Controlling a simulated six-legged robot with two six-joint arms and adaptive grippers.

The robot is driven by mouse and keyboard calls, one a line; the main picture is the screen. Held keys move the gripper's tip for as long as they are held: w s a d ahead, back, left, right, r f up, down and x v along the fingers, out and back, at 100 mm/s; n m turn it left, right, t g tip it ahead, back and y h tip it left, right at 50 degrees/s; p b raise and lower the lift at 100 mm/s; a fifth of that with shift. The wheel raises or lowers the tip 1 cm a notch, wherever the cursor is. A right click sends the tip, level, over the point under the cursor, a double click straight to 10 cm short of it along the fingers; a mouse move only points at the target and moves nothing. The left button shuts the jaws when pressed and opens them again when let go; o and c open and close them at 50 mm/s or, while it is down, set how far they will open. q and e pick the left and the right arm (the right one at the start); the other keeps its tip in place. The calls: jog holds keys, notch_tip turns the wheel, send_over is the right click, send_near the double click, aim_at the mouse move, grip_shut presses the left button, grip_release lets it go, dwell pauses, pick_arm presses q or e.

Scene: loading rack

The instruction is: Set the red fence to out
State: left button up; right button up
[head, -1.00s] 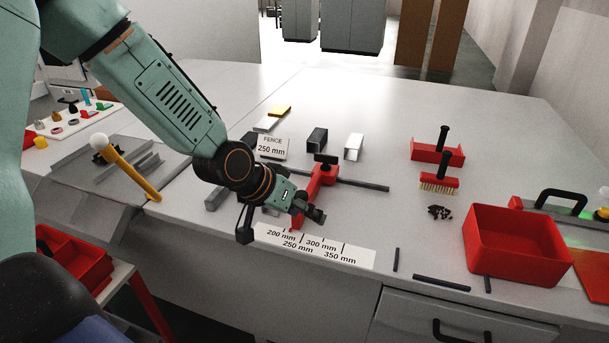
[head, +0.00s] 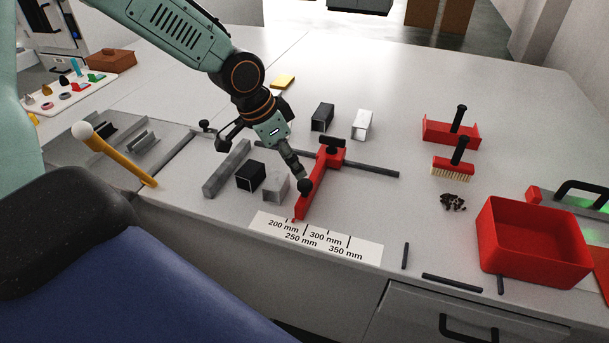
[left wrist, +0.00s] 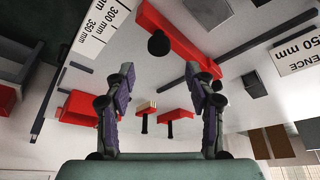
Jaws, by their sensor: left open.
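The red fence (head: 318,187) is a red bar on a dark rail (head: 372,170). A black ball knob (head: 305,185) is on it, and its front end points at the white scale (head: 315,238), left of the 300 mm label. My left gripper (head: 296,168) is over the left side of the fence, close to the knob; the head view does not show whether they touch. In the left wrist view the jaws (left wrist: 160,88) are apart and empty, with the fence (left wrist: 185,40) and its knob (left wrist: 158,43) beyond them. My right gripper is out of view.
Left of the fence are a grey bar (head: 227,168), a black block (head: 250,177) and a grey block (head: 276,186). Two tubes stand behind. Brushes (head: 453,168) and a red bin (head: 533,243) are at right. The FENCE 250 mm sign (left wrist: 296,50) shows in the left wrist view.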

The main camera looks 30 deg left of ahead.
aim_at(304, 183)
pick_arm(q)
jog(key=b+x, duration=0.2)
jog(key=x, duration=0.4)
jog(key=shift+d+f, duration=0.25)
jog(key=shift+f+b, duration=0.2)
jog(key=shift+b, duration=0.15)
jog(key=shift+a+f, duration=0.1)
jog(key=shift+f, duration=0.05)
jog(key=shift+w, duration=0.15)
jog(key=shift+c, duration=1.2)
jog(key=c, duration=0.5)
grip_shut()
